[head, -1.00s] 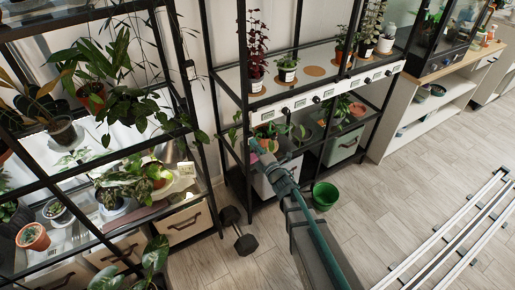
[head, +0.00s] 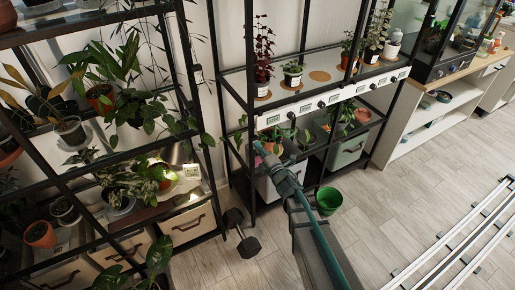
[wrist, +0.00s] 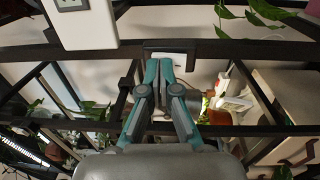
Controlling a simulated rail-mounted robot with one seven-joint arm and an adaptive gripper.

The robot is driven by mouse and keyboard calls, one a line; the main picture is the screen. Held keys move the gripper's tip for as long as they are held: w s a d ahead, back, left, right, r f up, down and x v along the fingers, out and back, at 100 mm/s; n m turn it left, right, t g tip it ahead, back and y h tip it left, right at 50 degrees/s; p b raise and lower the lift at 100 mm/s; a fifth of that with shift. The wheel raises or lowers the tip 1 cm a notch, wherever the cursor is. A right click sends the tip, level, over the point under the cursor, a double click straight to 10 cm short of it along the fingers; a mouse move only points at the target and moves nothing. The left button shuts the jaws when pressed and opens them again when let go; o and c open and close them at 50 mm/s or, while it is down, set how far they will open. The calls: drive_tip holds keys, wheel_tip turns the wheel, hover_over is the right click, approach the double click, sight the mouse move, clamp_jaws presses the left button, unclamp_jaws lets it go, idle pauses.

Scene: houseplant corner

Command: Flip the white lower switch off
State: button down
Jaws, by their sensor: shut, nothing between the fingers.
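My gripper (head: 258,147) is at the left front of the middle rack, below its white control strip. In the wrist view my gripper (wrist: 166,66) has its teal fingers together, with nothing between them. A white plate in a dark surround (wrist: 168,57) is right behind the fingertips on a black rail; it looks like the white lower switch. The fingers cover part of it, so I cannot tell its position or whether they touch it. In the head view, a small switch-like box (head: 198,74) sits higher on a rack post.
The white control strip (head: 335,98) with dark knobs crosses the middle rack; its end (wrist: 85,22) is close at upper left in the wrist view. Leaves and black rack bars surround the gripper. A dumbbell (head: 242,236) and green bucket (head: 329,200) are on the floor.

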drive_tip(key=r+p+v, duration=0.2)
drive_tip(key=p+v, duration=0.1)
drive_tip(key=v, duration=1)
drive_tip(key=shift+s+r+p, duration=0.3)
drive_tip(key=shift+d, duration=0.15)
